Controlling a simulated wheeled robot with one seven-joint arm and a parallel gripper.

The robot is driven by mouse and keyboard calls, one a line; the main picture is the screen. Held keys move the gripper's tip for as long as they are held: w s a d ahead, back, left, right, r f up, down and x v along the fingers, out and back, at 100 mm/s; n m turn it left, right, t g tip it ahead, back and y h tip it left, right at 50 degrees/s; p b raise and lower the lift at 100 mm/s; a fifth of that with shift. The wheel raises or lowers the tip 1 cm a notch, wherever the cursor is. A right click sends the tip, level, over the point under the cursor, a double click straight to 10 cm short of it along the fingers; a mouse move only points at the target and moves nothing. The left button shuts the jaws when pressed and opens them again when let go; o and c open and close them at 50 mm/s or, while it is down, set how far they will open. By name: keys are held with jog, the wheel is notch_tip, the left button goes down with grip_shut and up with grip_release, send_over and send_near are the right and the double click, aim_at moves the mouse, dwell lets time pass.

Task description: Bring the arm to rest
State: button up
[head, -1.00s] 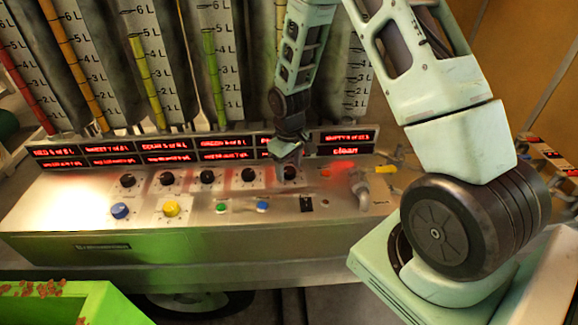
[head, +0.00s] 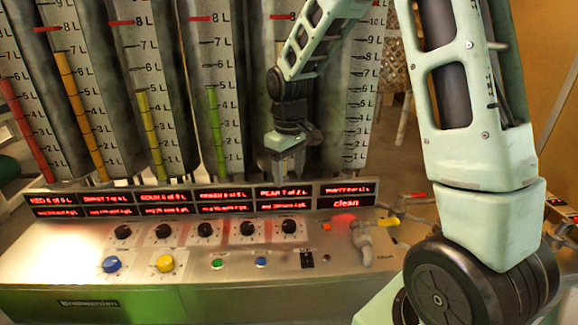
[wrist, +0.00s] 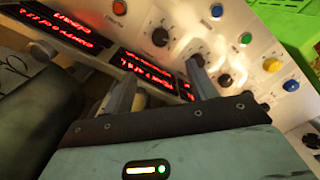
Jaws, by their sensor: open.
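My arm is raised over the control panel (head: 215,275). My gripper (head: 284,165) hangs in front of the measuring tubes, just above the red text displays (head: 285,197). In the wrist view my gripper (wrist: 165,72) has its two fingers spread apart with nothing between them. Past the fingers that view shows black knobs (wrist: 160,37) and the displays (wrist: 150,68). The fingertips look clear of the knobs. In the head view the fingertips are small and partly hard to make out.
Tall graduated tubes (head: 220,60) with coloured columns stand behind the panel. A metal tap (head: 362,240) is at the right. A green bin (wrist: 295,30) shows in the wrist view.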

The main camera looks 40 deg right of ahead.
jog(key=shift+r, duration=0.8)
jog(key=s+a+r+n, duration=0.1)
jog(key=s+a, duration=0.4)
jog(key=a, duration=0.4)
jog(key=s+a+r+n, duration=0.15)
jog(key=s+a, duration=0.25)
jog(key=a, duration=0.4)
jog(key=s+a+n, duration=0.1)
jog(key=s+a, duration=0.3)
jog(key=s, duration=0.4)
jog(key=s+a+f+n, duration=0.1)
jog(key=s+a+n, duration=0.1)
jog(key=s, duration=0.5)
jog(key=shift+s+a+f+y, duration=0.3)
jog(key=shift+s+a, duration=0.05)
jog(key=shift+a, duration=0.55)
